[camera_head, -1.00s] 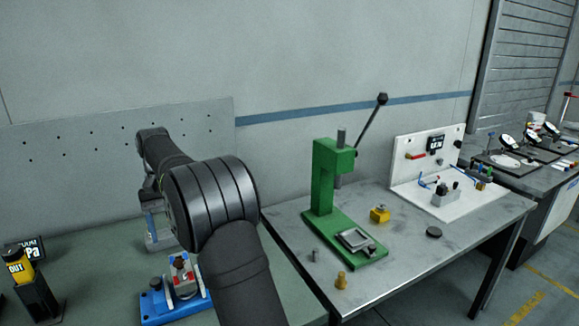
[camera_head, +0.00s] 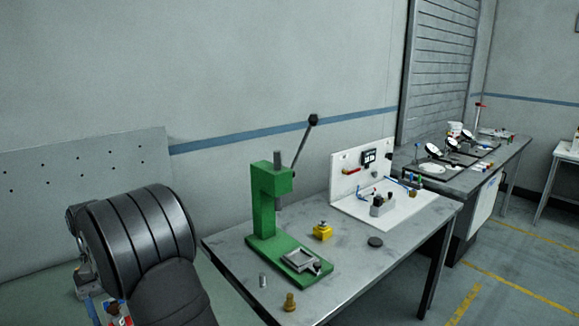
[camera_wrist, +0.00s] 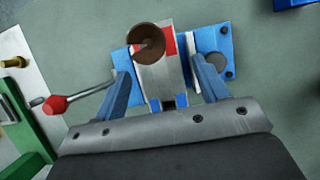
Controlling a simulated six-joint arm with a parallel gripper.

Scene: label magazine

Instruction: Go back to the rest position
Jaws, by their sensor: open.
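My gripper (camera_wrist: 162,72) shows in the wrist view with its two blue fingers spread apart. Below and between them is a blue-based fixture (camera_wrist: 216,38) with a grey metal body, red parts and a brown round piece (camera_wrist: 145,44) on top. Nothing is seen clamped between the fingers; how far they are above the fixture I cannot tell. In the head view my dark arm fills the lower left and hides most of the fixture and the gripper's fingers.
A green lever press (camera_head: 264,208) stands on the grey table (camera_head: 352,262), with a yellow block (camera_head: 322,231), a dark disc (camera_head: 375,242) and a brass piece (camera_head: 290,302) nearby. A white panel station (camera_head: 410,209) is behind. In the wrist view a red-knobbed lever (camera_wrist: 56,104) reaches in from the left.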

